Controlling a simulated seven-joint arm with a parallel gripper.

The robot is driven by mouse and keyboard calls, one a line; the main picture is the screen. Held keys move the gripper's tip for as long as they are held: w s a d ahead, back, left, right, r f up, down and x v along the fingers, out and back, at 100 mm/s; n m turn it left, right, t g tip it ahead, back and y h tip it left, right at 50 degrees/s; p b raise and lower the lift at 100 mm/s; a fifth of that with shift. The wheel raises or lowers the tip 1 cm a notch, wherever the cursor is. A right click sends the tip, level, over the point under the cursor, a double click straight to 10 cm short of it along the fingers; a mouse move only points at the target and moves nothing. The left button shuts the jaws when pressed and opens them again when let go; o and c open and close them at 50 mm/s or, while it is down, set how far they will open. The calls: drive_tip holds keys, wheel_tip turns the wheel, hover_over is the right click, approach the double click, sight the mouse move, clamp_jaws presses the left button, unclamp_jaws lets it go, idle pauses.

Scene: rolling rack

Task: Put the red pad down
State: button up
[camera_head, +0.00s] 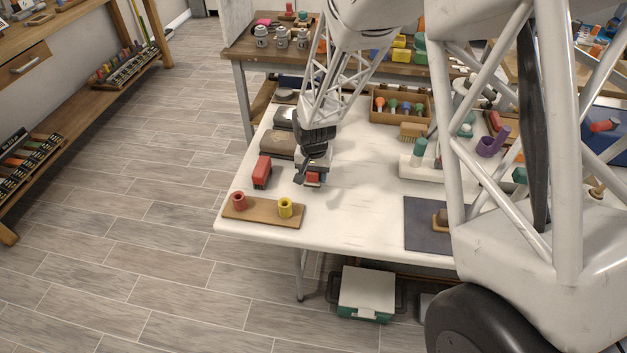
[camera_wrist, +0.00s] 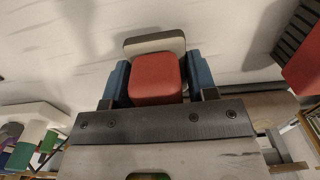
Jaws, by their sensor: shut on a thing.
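My gripper (camera_head: 308,181) is over the left part of the white table. In the wrist view its two blue fingers (camera_wrist: 158,72) stand on either side of the red pad (camera_wrist: 155,82) and are shut on it. The pad is a rounded red block with a pale grey plate (camera_wrist: 153,43) showing at its far side. In the head view only a small part of the red pad (camera_head: 313,177) shows under my gripper. I cannot tell whether its underside touches the table.
Another red block (camera_head: 262,171) stands just left of my gripper. A wooden board (camera_head: 262,212) with a red and a yellow ring-like piece lies at the front left edge. Brown blocks (camera_head: 278,146) lie behind. The white tabletop (camera_head: 355,205) to the right is clear up to a dark mat (camera_head: 420,225).

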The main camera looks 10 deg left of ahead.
sight(314, 181)
drive_tip(key=shift+f, duration=1.4)
drive_tip(key=shift+f, duration=0.1)
drive_tip(key=o, duration=1)
drive_tip(key=shift+c, duration=0.2)
wheel_tip(314, 181, up, 12)
drive_tip(key=shift+r, duration=0.1)
